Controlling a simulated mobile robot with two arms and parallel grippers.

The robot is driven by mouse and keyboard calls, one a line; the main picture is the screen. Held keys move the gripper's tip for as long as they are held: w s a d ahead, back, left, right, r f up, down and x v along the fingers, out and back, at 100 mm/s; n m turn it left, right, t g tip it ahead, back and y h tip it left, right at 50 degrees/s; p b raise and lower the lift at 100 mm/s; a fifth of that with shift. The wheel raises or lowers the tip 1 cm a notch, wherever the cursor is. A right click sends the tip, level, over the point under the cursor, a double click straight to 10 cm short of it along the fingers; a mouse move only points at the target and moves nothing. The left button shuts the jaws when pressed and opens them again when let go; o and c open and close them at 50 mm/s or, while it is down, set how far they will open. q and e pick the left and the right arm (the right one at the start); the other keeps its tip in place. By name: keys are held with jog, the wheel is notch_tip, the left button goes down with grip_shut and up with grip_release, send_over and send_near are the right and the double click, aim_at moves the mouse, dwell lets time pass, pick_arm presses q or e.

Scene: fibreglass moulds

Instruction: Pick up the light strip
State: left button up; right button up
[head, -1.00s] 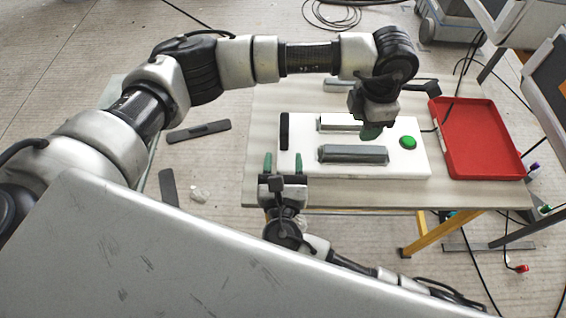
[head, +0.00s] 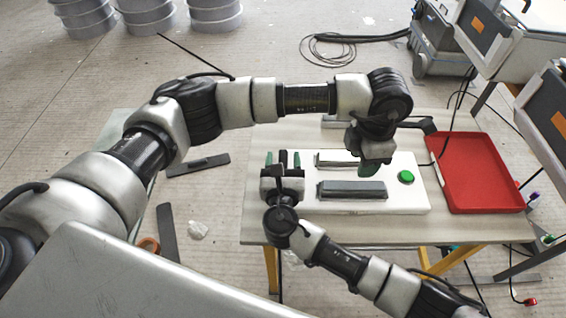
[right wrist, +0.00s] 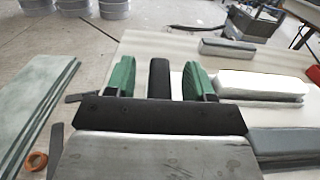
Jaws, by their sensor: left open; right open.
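The light strip (head: 338,158), a pale bar, lies on a white board (head: 418,200). In the right wrist view it shows to the right as a white block (right wrist: 245,82). My left gripper (head: 369,169) is open and points down at the strip's right end, covering part of it; I cannot tell whether it touches. My right gripper (head: 283,156) is open at the board's left end. In the right wrist view its green fingers (right wrist: 158,76) stand on either side of a black bar (right wrist: 159,78), apart from the light strip.
A grey bar (head: 352,191) lies in front of the light strip. A green button (head: 405,177) is at the board's right. A red tray (head: 484,207) stands on the table (head: 400,232) further right. Another grey bar (right wrist: 226,49) lies behind the board.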

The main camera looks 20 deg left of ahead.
aim_at(354, 185)
grip_shut()
pick_arm(q)
jog(key=o, duration=0.3)
jog(key=shift+r, duration=0.25)
jog(key=shift+o, duration=0.3)
jog(key=shift+w+d+r+m, duration=0.1)
jog(key=shift+w+r+m, duration=0.1)
jog(key=shift+r+m, duration=0.7)
notch_tip(354, 185, down, 12)
jog(key=shift+s+r, duration=0.15)
jog(key=shift+r, duration=0.1)
